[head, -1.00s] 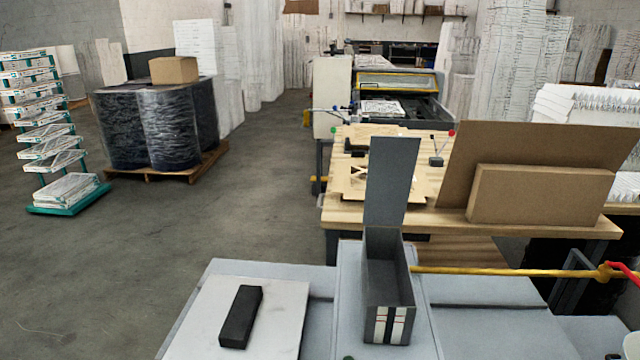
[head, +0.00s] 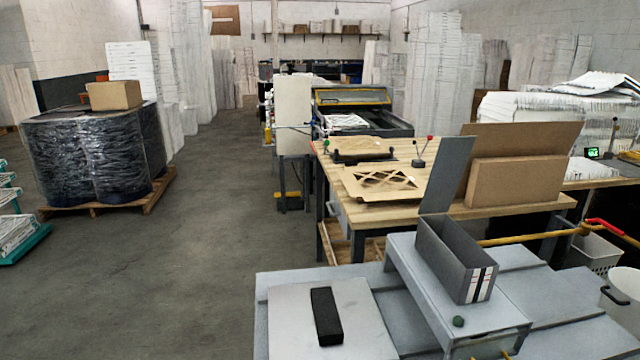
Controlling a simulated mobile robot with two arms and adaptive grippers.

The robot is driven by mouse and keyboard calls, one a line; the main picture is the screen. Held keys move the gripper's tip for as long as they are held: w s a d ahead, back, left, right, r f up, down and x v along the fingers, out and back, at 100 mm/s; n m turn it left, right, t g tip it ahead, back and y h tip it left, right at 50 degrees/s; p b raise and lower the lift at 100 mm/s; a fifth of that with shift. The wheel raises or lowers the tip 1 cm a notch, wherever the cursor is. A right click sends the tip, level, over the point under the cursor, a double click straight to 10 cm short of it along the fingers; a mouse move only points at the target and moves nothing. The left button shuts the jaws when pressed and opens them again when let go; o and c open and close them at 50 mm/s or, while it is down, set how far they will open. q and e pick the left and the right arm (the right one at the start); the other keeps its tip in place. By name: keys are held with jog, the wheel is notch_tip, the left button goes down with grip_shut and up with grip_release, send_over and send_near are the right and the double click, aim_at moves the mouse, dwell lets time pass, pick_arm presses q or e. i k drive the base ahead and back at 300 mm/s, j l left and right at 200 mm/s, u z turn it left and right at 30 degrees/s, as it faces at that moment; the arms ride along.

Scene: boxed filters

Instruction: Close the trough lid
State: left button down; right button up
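The grey trough (head: 450,268) stands on a raised grey platform in the lower right of the head view, with red, black and white stripes on its near end. Its top is open. The trough lid (head: 448,175), a long flat grey panel, stands up from the trough's far end, leaning slightly right in the picture. The inside of the trough is only partly visible. Neither of my grippers is in view.
A black block (head: 326,316) lies on a pale panel (head: 285,325) left of the trough. Behind is a wooden workbench (head: 400,205) with cardboard (head: 515,185). Open floor lies to the left.

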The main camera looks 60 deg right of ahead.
aim_at(453, 154)
jog(key=i+j+u, duration=0.1)
jog(key=i+j, duration=0.25)
jog(key=i, duration=0.15)
jog(key=i+j+u, duration=0.15)
jog(key=i+j, duration=0.2)
jog(key=i, duration=0.2)
jog(key=i+l+z, duration=0.1)
jog(key=i+z, duration=0.55)
jog(key=z, duration=0.15)
jog(key=i+j+z, duration=0.15)
jog(key=i+z, duration=0.25)
jog(key=i+l+z, duration=0.15)
jog(key=z, duration=0.3)
jog(key=i+z, duration=0.35)
jog(key=z, duration=0.15)
jog(key=i+z, duration=0.25)
jog(key=z, duration=0.2)
jog(key=i+j+z, duration=0.2)
jog(key=z, duration=0.25)
jog(key=i+j+z, duration=0.2)
jog(key=z, duration=0.25)
jog(key=i, duration=0.05)
